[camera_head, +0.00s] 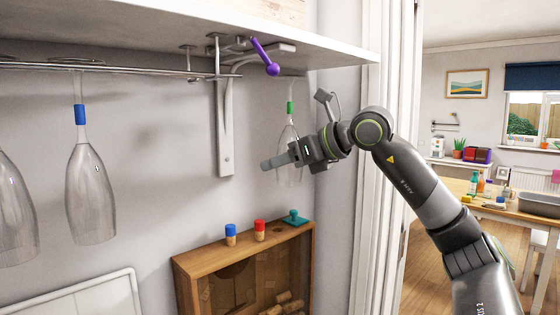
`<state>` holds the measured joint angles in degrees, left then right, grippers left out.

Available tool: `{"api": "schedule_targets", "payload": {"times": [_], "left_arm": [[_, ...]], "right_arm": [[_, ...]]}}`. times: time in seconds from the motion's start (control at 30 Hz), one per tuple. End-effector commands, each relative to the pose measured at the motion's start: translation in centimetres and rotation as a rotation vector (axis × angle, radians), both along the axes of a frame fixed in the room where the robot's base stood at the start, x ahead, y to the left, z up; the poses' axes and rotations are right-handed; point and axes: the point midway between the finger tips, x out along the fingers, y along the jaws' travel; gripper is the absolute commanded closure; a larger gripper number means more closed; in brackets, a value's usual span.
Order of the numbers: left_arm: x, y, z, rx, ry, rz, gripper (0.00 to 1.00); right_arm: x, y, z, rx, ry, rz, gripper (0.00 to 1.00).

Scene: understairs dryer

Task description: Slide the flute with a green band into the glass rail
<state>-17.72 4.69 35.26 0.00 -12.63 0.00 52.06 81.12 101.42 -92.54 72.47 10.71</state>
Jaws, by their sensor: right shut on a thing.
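The flute with a green band (290,107) is upside down and roughly upright, foot at the top and bowl below, to the right of the rail's end. My right gripper (281,160) is shut on the bowl of this flute; its fingers and wrist hide part of the glass. The metal glass rail (130,70) runs under the shelf from the left edge to about the picture's middle. The green-band flute is apart from it. A flute with a blue band (90,185) hangs upside down from the rail. My left gripper is not in view.
The white shelf (340,52) with a bracket (225,130) is above; a purple lever (264,57) sits near the rail's right end. Another flute (14,215) hangs far left. Below is a wooden box (195,263) with blue (230,234) and red (260,231) stoppers.

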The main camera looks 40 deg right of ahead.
Motion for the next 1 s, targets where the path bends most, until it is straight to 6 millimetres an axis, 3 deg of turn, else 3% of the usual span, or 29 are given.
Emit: {"api": "schedule_targets", "payload": {"times": [0.17,0.5,1.0], "left_arm": [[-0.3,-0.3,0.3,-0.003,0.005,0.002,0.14],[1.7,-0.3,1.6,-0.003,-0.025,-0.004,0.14],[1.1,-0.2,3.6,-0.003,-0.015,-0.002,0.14]], "right_arm": [[-0.1,0.4,0.2,-0.004,-0.003,0.001,0.76],[-0.3,2.7,0.2,-0.005,-0.003,0.002,0.76],[-0.5,6.2,0.3,-0.004,-0.002,0.003,0.76]]}}
